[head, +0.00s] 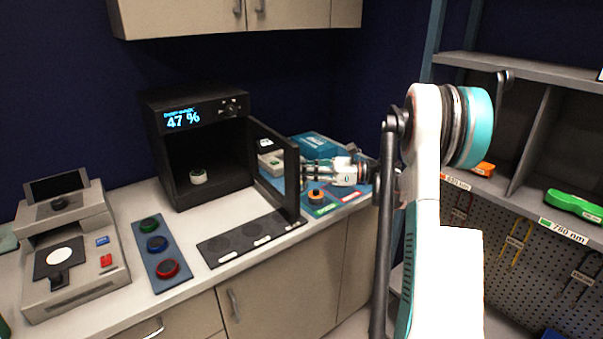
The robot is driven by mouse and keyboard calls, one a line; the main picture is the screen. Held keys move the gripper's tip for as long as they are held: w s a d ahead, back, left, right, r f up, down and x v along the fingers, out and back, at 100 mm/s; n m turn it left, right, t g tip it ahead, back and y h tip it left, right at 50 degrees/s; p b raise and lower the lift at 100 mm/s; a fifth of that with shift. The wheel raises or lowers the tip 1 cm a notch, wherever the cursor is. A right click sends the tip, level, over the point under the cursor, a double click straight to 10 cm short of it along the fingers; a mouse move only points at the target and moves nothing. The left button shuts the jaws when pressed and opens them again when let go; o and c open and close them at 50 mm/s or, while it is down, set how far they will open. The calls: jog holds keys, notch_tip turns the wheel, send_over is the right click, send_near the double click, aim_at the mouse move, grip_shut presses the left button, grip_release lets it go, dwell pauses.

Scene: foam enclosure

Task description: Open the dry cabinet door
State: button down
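The dry cabinet (195,104) is a black box on the counter at centre left in the head view, with a blue "47 %" display. Its door (291,172) stands wide open, swung out to the right and roughly square to the cabinet front. A small round white-and-dark item (198,176) sits inside. My gripper (309,174) is at the outer, right side of the door, close to its free edge. I cannot tell whether it touches the door. Its fingertips are small and partly hidden, so its opening is unclear.
A dark mat (245,238) lies in front of the cabinet. A strip with green, blue and red discs (158,247) and a grey instrument (72,255) stand left. A blue tray (318,145) lies behind my gripper. Shelves (530,72) stand right.

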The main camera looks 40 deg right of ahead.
jog(key=shift+r, duration=0.1)
jog(key=c, duration=1.7)
grip_release()
jog(key=v, duration=1.2)
